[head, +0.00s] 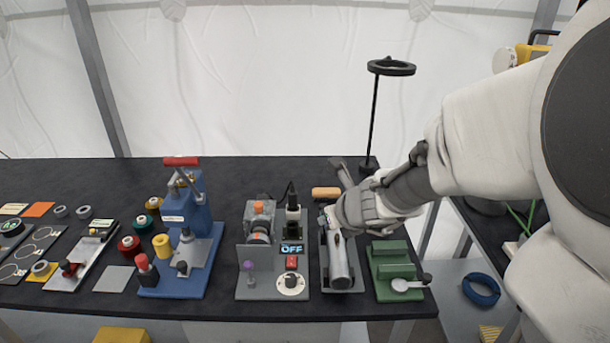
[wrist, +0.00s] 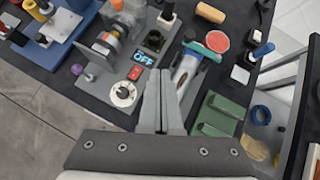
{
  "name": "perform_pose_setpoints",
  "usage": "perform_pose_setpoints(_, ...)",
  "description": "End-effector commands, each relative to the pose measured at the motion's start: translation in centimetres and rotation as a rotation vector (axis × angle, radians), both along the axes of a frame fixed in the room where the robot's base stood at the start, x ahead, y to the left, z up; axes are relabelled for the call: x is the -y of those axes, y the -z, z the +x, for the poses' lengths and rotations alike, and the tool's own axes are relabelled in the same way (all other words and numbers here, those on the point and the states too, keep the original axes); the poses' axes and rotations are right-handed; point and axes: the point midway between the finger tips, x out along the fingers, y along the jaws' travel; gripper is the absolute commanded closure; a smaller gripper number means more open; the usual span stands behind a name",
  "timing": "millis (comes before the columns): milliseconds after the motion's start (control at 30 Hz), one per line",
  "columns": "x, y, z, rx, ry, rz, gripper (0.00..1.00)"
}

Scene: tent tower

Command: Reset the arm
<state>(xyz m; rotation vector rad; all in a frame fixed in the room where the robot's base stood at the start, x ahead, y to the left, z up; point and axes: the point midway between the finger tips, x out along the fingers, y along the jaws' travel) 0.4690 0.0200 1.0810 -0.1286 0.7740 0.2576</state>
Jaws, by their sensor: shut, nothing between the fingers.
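My arm reaches in from the right in the head view, and my gripper (head: 335,235) is over the right part of the dark table (head: 220,325), above a grey tray holding a silver tool. In the wrist view my gripper (wrist: 162,80) shows its two fingers pressed together, with nothing between them. The silver tool (wrist: 186,68) lies just right of the fingertips. I cannot tell exactly how high the fingers are above the table.
Left of my gripper stands a grey station with an OFF display (head: 292,248) and a white dial (head: 291,282). A green block (head: 390,262) is to the right. A black ring stand (head: 375,110) rises behind. A blue press (head: 185,235) stands further left.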

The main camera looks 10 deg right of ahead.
Motion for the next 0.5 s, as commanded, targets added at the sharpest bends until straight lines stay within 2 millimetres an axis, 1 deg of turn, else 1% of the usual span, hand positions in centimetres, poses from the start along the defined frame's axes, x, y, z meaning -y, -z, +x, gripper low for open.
perform_pose_setpoints(67, -0.7, -1.1, -0.4, 0.032, -0.085, -0.054, 1.0)
perform_pose_setpoints(133, -1.6, -2.4, -1.2, 0.077, -0.22, -0.143, 1.0)
perform_pose_setpoints(233, -3.3, -4.5, -3.0, 0.159, -0.482, -0.324, 1.0)
perform_pose_setpoints(367, -5.0, -6.5, -6.5, 0.261, -0.853, -0.597, 1.0)
perform_pose_setpoints(500, -5.5, -7.6, -10.7, 0.338, -1.23, -0.899, 1.0)
